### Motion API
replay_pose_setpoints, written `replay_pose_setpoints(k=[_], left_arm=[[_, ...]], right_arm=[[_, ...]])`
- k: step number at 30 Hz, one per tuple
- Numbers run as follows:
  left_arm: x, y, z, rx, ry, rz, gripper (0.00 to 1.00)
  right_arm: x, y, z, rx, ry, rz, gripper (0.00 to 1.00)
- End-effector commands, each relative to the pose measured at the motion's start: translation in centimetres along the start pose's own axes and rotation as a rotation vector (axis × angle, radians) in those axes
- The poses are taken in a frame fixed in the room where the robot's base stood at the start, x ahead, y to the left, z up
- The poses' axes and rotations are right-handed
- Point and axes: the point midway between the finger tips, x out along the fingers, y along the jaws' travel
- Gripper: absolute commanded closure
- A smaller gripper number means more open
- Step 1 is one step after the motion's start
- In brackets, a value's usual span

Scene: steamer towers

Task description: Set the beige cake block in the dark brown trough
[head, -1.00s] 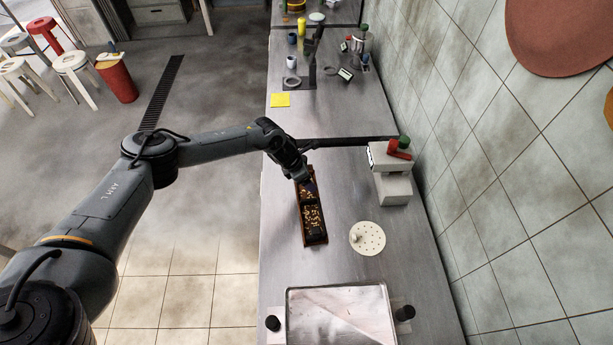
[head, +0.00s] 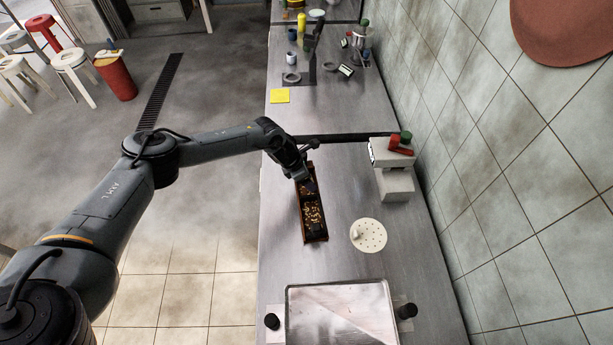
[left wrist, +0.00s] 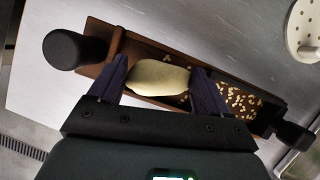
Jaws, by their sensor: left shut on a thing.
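The dark brown trough (head: 324,222) lies lengthwise on the steel counter. It also shows in the left wrist view (left wrist: 92,30). My left gripper (head: 309,186) is at the trough's far end. In the left wrist view its dark blue fingers (left wrist: 163,70) are shut on the beige cake block (left wrist: 157,77), one on each side. The block appears at the trough's far section; I cannot tell whether it touches the floor. A dark block with pale bits (head: 313,213) sits in the nearer part of the trough. The head view hides the beige block behind my gripper. My right gripper is not in view.
A round perforated cream disc (head: 372,238) with a knob lies right of the trough. A metal tray (head: 340,310) is in front. Pale stacked blocks (head: 394,180) with a red item stand by the wall. The counter between trough and disc is clear.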

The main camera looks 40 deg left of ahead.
Motion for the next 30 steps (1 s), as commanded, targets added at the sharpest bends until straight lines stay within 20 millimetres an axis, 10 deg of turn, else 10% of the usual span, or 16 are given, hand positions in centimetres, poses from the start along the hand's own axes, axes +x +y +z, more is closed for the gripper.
replay_pose_setpoints(k=[25,26,30], left_arm=[[0.71,0.00,-0.29,0.000,0.000,0.000,0.89],[0.71,0.00,-0.29,0.000,0.000,0.000,0.19],[0.71,0.00,-0.30,0.000,0.000,0.000,0.00]], right_arm=[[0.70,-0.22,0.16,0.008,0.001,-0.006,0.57],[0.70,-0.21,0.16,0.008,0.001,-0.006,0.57],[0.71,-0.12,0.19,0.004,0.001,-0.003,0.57]])
